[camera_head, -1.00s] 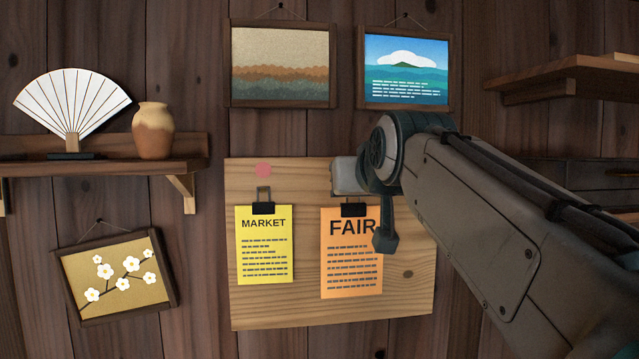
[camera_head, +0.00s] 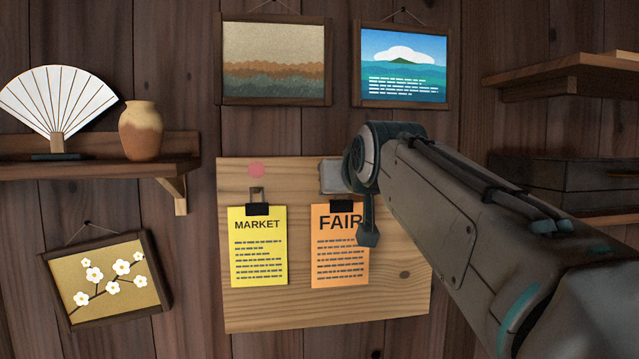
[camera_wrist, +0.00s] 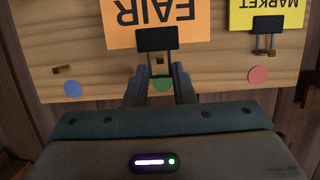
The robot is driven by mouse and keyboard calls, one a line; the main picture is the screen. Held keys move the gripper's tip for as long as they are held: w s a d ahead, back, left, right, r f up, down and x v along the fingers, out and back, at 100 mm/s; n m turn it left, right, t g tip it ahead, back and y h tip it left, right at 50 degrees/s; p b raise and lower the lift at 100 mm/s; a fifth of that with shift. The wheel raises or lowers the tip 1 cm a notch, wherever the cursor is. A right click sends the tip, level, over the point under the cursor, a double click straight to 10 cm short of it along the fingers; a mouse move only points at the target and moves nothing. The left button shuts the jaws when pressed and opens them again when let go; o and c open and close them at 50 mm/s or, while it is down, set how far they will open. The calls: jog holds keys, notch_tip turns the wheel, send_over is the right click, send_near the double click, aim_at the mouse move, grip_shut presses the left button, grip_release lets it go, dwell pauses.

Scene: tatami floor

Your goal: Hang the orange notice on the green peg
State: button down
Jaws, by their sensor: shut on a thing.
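The orange notice (camera_head: 339,262), marked FAIR, hangs upright from a black clip (camera_head: 341,207) in front of the wooden board. In the wrist view, which is upside down, the notice (camera_wrist: 160,22) and its clip (camera_wrist: 157,39) are at the top. My gripper (camera_wrist: 160,72) is shut at the clip's hanger. The green dot (camera_wrist: 163,85) shows on the board between my fingers. A small brass bit shows by the clip, probably the green peg, but I cannot tell whether the hanger is around it. My arm hides this spot in the head view.
The yellow MARKET notice (camera_head: 258,255) hangs on the peg by the red dot (camera_head: 257,170). An empty brass peg (camera_wrist: 63,70) sits by a blue dot (camera_wrist: 73,89). Framed pictures hang above; a shelf (camera_head: 100,170) with fan and vase is left.

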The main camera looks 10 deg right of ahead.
jog(key=shift+r+p+x, duration=0.15)
jog(key=shift+p+x, duration=0.1)
jog(key=shift+x, duration=1)
jog(key=shift+r+p+x, duration=0.15)
jog(key=shift+p+x, duration=0.1)
jog(key=shift+x, duration=0.95)
jog(key=shift+w, duration=0.1)
jog(key=c, duration=1.1)
grip_release()
jog(key=shift+c, duration=0.2)
